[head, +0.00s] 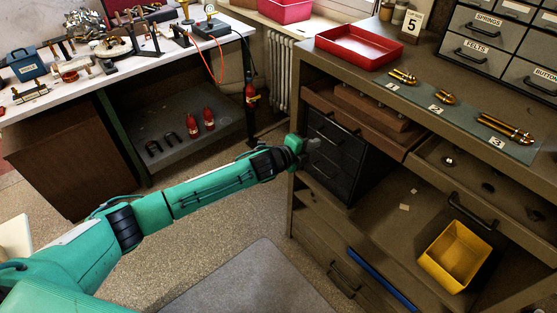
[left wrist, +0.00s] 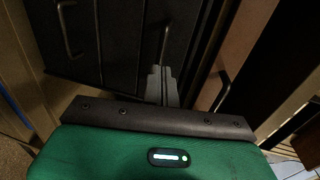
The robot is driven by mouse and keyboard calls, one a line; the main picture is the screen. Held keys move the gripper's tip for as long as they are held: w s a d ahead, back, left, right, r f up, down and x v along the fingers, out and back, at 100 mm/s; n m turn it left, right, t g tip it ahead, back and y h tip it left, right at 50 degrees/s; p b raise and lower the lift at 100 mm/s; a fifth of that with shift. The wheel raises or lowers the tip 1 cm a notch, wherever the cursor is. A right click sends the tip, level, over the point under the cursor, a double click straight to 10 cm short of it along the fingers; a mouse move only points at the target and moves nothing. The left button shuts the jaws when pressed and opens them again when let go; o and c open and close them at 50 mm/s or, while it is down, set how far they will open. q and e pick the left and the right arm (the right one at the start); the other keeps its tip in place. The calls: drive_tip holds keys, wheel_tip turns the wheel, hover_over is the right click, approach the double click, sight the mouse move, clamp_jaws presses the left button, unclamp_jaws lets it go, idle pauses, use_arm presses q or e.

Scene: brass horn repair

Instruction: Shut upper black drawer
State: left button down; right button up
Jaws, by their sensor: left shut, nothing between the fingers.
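The black drawer unit (head: 335,165) stands inside the brown bench at its left end, with two fronts one above the other. The upper black drawer (head: 338,133) is in the upper part; whether it stands slightly out is hard to tell. My left gripper (head: 311,145) is shut and empty, with its fingertips at the left part of the drawer fronts. In the left wrist view its grey fingers (left wrist: 162,86) point at a black front with a handle (left wrist: 165,42). Contact cannot be made out. My right gripper is not in view.
A brown wooden drawer (head: 365,118) sits above the black unit. A red tray (head: 358,47) and brass parts on a grey strip lie on the bench top. A yellow bin (head: 455,257) stands lower right. Open floor (head: 215,235) lies left of the bench.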

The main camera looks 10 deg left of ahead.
use_arm(q)
drive_tip(key=b+v, duration=0.2)
drive_tip(key=v, duration=0.8)
drive_tip(key=shift+s+a, duration=0.25)
drive_tip(key=shift+s, duration=0.1)
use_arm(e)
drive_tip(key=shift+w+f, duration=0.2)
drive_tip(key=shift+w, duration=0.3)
